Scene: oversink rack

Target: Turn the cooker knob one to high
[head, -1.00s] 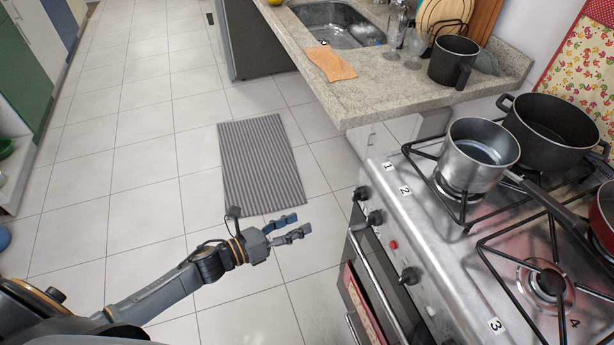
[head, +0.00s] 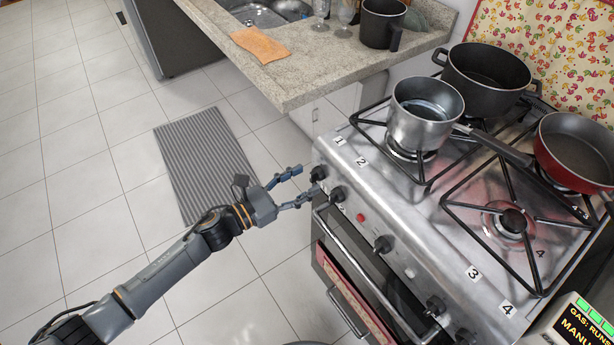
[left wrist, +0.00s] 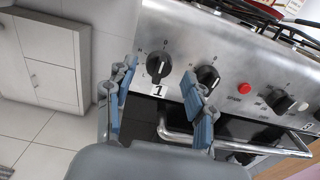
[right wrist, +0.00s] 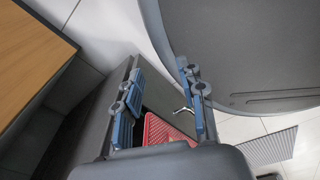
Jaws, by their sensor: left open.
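Cooker knob one (head: 319,173) is the black knob at the far left end of the steel cooker's front panel. In the left wrist view, knob one (left wrist: 159,66) shows above a white label "1", with its pale pointer line roughly upright. My left gripper (head: 308,181) is open in front of the panel beside knob one. In the left wrist view its fingers (left wrist: 159,72) are spread to either side of the knob, and the right finger is near the second knob (left wrist: 207,77). Contact cannot be told. My right gripper (right wrist: 160,69) is open and empty.
A red button (head: 361,217) and more knobs run along the panel. The oven handle (head: 350,262) sits below. A steel saucepan (head: 425,118), a black pot (head: 486,85) and a red pan (head: 575,160) stand on the hob. Floor around the striped mat (head: 200,160) is clear.

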